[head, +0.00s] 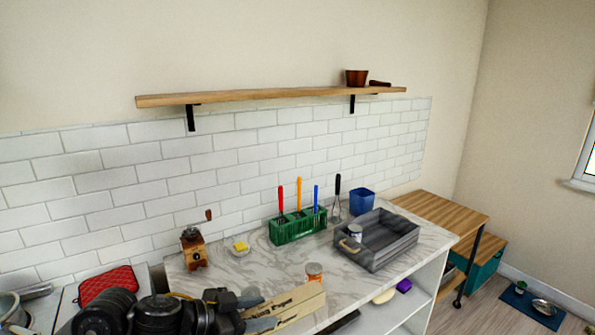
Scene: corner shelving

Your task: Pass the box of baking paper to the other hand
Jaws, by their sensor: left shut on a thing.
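The box of baking paper (297,304) is a long tan carton with dark lettering, at the bottom middle of the head view. My left gripper (262,318) is shut on it near its left end. The box is held slantwise, its right end higher in the picture, in front of the marble counter. Part of the box is hidden by the gripper. My right gripper is not in view.
A red pot holder (106,283) lies at left. A wooden shelf (260,95) hangs above.

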